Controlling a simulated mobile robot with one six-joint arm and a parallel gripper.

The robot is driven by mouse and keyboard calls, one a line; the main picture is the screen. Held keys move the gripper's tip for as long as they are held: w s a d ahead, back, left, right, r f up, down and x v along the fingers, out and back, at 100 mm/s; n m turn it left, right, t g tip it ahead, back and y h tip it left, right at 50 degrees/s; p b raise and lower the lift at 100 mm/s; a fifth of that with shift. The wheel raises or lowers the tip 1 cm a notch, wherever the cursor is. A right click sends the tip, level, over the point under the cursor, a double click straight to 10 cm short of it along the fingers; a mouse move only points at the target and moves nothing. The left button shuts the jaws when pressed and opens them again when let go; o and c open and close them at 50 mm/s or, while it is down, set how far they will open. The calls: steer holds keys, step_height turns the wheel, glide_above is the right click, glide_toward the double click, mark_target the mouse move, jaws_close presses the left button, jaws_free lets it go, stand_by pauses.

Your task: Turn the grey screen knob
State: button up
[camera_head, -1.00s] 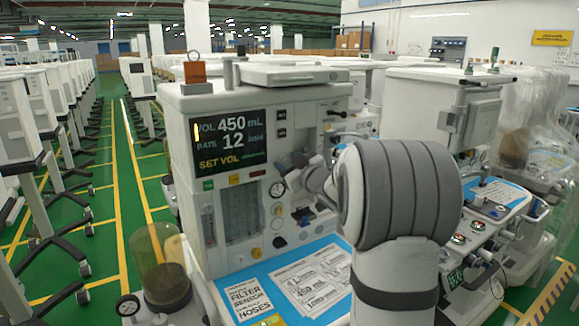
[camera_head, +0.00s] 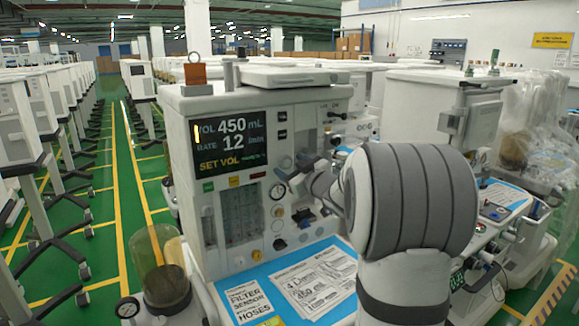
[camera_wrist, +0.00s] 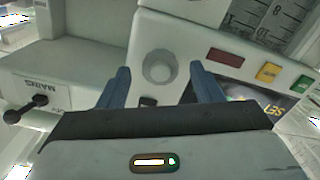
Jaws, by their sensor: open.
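The grey screen knob (camera_wrist: 159,67) shows in the wrist view as a round pale grey dial on the cart's front panel, beside the screen. My gripper (camera_wrist: 160,78) is open, with its two blue fingers on either side of the knob in that view. I cannot tell how much depth lies between the fingertips and the knob. In the head view the knob (camera_head: 284,163) sits just right of the screen (camera_head: 229,143), which reads VOL 450 mL, RATE 12 and SET VOL. My gripper (camera_head: 295,172) is close to it there, partly hidden by my arm.
Red, yellow and green buttons (camera_wrist: 269,72) lie near the screen. A black-tipped lever marked MAINS (camera_wrist: 24,110) projects at the left of the wrist view. Below the panel, printed sheets (camera_head: 314,284) lie on the blue worktop. A clear canister (camera_head: 160,270) stands at the left.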

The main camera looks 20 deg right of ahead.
steer(key=s+d, duration=0.1)
steer(key=s, duration=0.5)
steer(key=shift+b, duration=0.3)
steer(key=shift+w+d, duration=0.1)
steer(key=s+a+f+m+g+h, duration=0.1)
steer(key=s+a+f+g, duration=0.4)
steer(key=s, duration=0.5)
steer(key=s+a+f+m+g+h, duration=0.1)
steer(key=s+a+f+m+g, duration=0.2)
steer(key=s, duration=0.8)
steer(key=s+a+f+m+g+h, duration=0.1)
steer(key=s+a+f+m+g, duration=0.1)
steer(key=s+a+f+g, duration=0.5)
steer(key=s+f, duration=0.2)
steer(key=s, duration=0.2)
steer(key=shift+c, duration=0.2)
jaws_close()
